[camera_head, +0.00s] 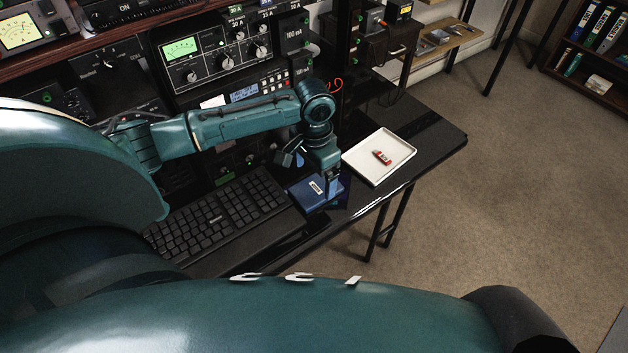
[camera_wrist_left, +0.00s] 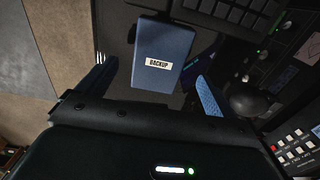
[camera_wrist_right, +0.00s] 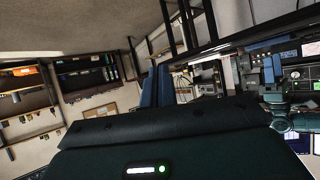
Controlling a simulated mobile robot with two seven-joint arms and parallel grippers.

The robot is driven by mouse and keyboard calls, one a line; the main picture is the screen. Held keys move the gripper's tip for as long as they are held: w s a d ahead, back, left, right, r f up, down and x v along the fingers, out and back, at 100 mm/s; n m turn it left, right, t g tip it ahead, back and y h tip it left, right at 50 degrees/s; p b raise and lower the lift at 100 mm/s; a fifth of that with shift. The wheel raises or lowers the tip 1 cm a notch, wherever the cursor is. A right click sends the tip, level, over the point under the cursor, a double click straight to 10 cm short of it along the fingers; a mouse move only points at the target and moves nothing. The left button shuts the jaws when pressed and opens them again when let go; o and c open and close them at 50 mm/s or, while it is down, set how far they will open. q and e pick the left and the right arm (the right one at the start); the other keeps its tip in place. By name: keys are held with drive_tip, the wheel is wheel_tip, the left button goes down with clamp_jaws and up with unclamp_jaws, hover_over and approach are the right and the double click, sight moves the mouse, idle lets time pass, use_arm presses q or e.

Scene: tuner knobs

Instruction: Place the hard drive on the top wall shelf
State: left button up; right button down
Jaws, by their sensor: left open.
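The hard drive (camera_head: 306,201) is a dark blue box with a white label, lying on the desk right of the keyboard. In the left wrist view the drive (camera_wrist_left: 165,35) shows its "BACKUP" label. My left gripper (camera_head: 333,186) points down at the drive in the head view. In the left wrist view its open fingers (camera_wrist_left: 153,92) stand wide apart, with the drive beyond and between them. My right gripper (camera_wrist_right: 158,87) is shut and empty in its wrist view, away from the desk. A wooden wall shelf (camera_head: 456,36) with small items shows at the top of the head view; the top shelf is not clearly seen.
A white tray (camera_head: 362,169) with a red object (camera_head: 381,157) stands right of the drive. A black keyboard (camera_head: 222,216) lies to the left. Radio equipment (camera_head: 215,50) lines the desk's back. A bookcase (camera_head: 590,85) with binders stands far right. Carpeted floor right of the desk is clear.

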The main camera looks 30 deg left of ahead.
use_arm(q)
drive_tip(key=shift+o, duration=0.2)
wheel_tip(320, 180, up, 8)
drive_tip(key=shift+f, duration=0.25)
drive_tip(key=shift+o, duration=0.3)
drive_tip(key=shift+w+d+r+b, duration=0.15)
drive_tip(key=shift+w+d+b, duration=0.15)
drive_tip(key=shift+b, duration=0.85)
drive_tip(key=b, duration=0.2)
hover_over(317, 183)
drive_tip(key=s+d, duration=0.1)
drive_tip(key=f, duration=0.6)
drive_tip(key=shift+s+d+f, duration=0.15)
drive_tip(key=shift+d+f, duration=0.05)
drive_tip(key=shift+f, duration=0.2)
drive_tip(key=shift+a+f, duration=0.2)
drive_tip(key=shift+f, duration=1.15)
drive_tip(key=shift+a+f, duration=0.2)
drive_tip(key=shift+f, duration=1.15)
use_arm(e)
drive_tip(key=f, duration=0.2)
drive_tip(key=shift+w+a+f+m, duration=0.1)
drive_tip(key=shift+a+f+m, duration=0.15)
drive_tip(key=shift+f+m, duration=0.15)
use_arm(q)
drive_tip(key=shift+c, duration=0.2)
drive_tip(key=shift+r, duration=0.1)
drive_tip(key=c, duration=1.2)
use_arm(e)
drive_tip(key=shift+r, duration=0.1)
